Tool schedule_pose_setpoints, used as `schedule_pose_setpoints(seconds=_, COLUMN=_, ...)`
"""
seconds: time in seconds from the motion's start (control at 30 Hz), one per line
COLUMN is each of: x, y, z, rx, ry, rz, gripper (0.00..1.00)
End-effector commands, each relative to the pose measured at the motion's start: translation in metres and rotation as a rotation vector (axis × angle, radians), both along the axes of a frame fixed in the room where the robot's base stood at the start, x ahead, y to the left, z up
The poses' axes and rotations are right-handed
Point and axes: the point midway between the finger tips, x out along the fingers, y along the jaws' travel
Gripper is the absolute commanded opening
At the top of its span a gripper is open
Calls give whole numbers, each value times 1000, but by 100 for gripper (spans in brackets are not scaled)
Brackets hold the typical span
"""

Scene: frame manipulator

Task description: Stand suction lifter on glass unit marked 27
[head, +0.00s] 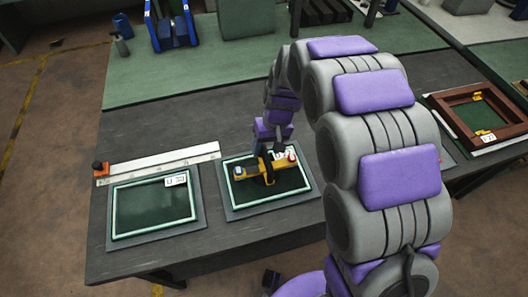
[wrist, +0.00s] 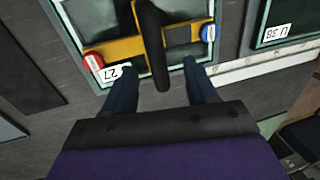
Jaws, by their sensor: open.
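The suction lifter (head: 268,172) is a yellow bar with a black handle, a red end and a blue end. It is on the middle glass unit (head: 235,201), a dark pane with a pale green frame, lying across it with its handle up. In the wrist view the label on this glass unit (wrist: 112,75) reads 27, and the lifter's yellow bar (wrist: 112,49) runs across the pane. My gripper (wrist: 160,75) is open, its two fingers apart on either side of the black handle (wrist: 153,50), with gaps visible. The suction cups' contact with the glass is hidden.
Another glass unit (head: 152,207), labelled U 38, lies to the left. A white ruler strip (head: 165,161) with an orange-and-black block (head: 100,168) lies behind it. A brown wooden frame (head: 452,109) stands at right. Blue racks (head: 170,28) are at the back.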

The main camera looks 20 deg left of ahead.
Motion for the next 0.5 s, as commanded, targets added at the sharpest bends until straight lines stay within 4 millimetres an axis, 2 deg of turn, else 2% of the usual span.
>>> schedule_pose_setpoints(seconds=0.03, x=3, y=-2, z=16, rx=2, ry=-6, rz=-1, gripper=57)
schedule_pose_setpoints(seconds=0.1, x=5, y=-4, z=32, rx=2, ry=-7, rz=0, gripper=57)
schedule_pose_setpoints(seconds=0.4, x=11, y=-13, z=93, rx=-1, ry=-3, rz=0, gripper=57)
schedule_pose_setpoints(seconds=0.5, x=13, y=-15, z=108, rx=0, ry=-3, rz=-2, gripper=57)
